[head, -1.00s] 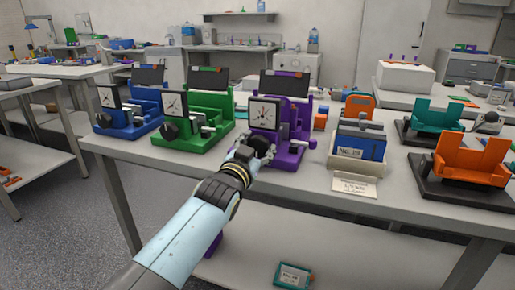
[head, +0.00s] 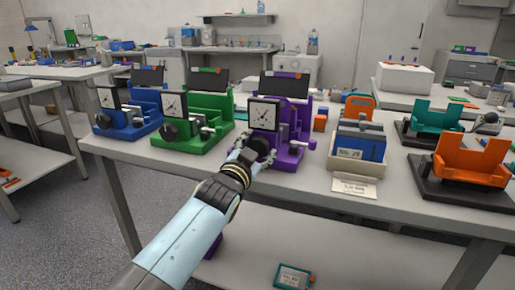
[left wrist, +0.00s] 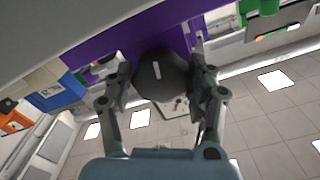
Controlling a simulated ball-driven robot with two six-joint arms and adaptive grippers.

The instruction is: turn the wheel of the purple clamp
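The purple clamp (head: 291,155) stands on the table between the green clamp and the battery box, with a square white dial (head: 265,114) on its front. Its round black wheel (left wrist: 162,78) has a short white mark and shows between my left gripper's fingers in the left wrist view. My left gripper (left wrist: 162,82) has one finger at each side of the wheel, seemingly closed against its rim. In the head view my left gripper (head: 254,151) covers part of the wheel. My right gripper is not in view.
A green clamp (head: 205,108) and a blue clamp (head: 144,103) stand to the left. A box with a blue battery (head: 359,145) is to the right, then teal (head: 437,117) and orange (head: 473,158) holders. The table's front edge lies below my left forearm.

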